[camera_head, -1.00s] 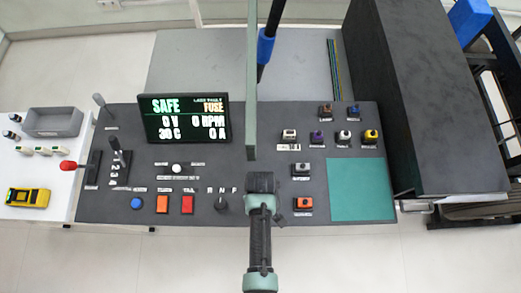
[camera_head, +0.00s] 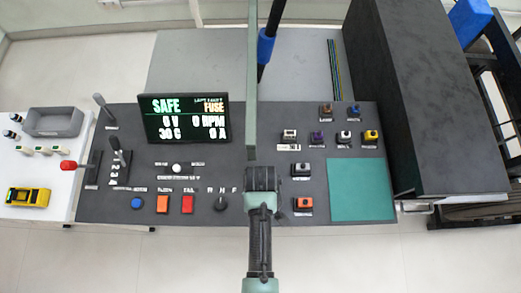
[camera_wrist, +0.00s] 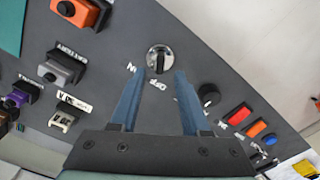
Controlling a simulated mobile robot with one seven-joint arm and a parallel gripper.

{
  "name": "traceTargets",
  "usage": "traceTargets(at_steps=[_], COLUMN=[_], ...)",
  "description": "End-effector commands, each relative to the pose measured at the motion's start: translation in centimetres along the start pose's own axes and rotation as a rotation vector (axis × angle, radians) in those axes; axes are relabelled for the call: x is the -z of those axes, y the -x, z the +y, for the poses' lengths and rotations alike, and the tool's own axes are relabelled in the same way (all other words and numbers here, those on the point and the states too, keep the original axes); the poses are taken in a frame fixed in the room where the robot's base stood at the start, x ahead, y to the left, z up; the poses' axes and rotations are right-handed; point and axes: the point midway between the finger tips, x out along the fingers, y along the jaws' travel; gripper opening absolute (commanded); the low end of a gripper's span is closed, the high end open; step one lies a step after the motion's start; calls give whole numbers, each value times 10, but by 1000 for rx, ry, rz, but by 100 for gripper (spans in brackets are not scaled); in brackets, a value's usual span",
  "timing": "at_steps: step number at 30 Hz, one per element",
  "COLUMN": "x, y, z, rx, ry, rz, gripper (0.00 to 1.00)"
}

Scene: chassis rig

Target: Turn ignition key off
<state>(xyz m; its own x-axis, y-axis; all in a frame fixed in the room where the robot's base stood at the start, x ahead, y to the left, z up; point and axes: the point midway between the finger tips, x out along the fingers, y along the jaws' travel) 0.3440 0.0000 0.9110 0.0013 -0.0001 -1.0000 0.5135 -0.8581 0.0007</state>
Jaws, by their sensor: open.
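The ignition key switch (camera_wrist: 159,59) shows in the wrist view as a round silver collar with a black key grip across it. I cannot tell whether the fingertips touch the key. In the head view my gripper (camera_head: 262,182) is over the front middle of the dark console, and the key is mostly hidden by it.
The console (camera_head: 300,230) carries a display (camera_head: 187,118) reading SAFE, 0 V and 0 RPM. A black rotary knob (camera_head: 220,202) and red button (camera_head: 188,204) lie left of my gripper. An orange switch (camera_head: 303,204) and grey switch (camera_head: 301,169) lie right. The green pad (camera_head: 361,189) is bare.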

Motion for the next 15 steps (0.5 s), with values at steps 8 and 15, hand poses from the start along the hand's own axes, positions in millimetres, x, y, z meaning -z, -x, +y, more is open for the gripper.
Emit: traceTargets(at_steps=[8, 15], x=[1, 0], y=[54, 85], z=[0, 0], rx=[-3, -1], ry=[1, 1], rz=[4, 2], gripper=[46, 46])
